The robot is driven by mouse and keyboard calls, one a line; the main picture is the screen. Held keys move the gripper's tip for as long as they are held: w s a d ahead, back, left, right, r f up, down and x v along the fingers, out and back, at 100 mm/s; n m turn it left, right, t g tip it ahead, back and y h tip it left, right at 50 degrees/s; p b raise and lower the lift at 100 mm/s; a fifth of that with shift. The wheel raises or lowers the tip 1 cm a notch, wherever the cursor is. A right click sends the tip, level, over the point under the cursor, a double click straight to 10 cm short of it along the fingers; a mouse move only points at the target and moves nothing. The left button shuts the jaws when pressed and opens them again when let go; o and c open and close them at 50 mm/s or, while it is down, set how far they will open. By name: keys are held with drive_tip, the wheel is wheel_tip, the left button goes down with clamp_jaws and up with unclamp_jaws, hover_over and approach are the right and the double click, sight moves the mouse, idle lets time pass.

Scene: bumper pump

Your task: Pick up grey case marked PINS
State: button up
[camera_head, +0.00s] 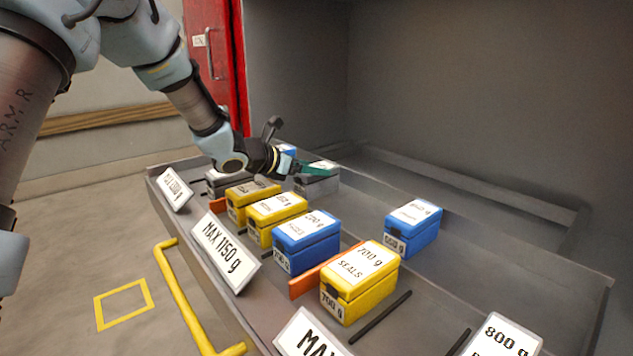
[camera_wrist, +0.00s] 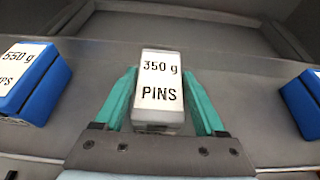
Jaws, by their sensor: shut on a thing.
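The grey case marked PINS (camera_wrist: 160,127) has a white top label reading 350 g PINS. In the wrist view it stands upright between the two green fingers of my gripper (camera_wrist: 162,92), which are shut on its sides. In the head view the grey case (camera_head: 318,187) is at the far part of the grey tray, with my gripper (camera_head: 318,168) over its top. Its lower part is partly hidden, and I cannot tell whether it is clear of the tray floor.
Blue cases stand left (camera_wrist: 25,80) and right (camera_wrist: 303,102) of it in the wrist view. In the head view, yellow cases (camera_head: 362,290), a blue case (camera_head: 306,252), another grey case (camera_head: 222,185) and orange dividers (camera_head: 304,284) are nearer. A yellow rail (camera_head: 187,305) runs along the front.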

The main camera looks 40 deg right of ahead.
clamp_jaws()
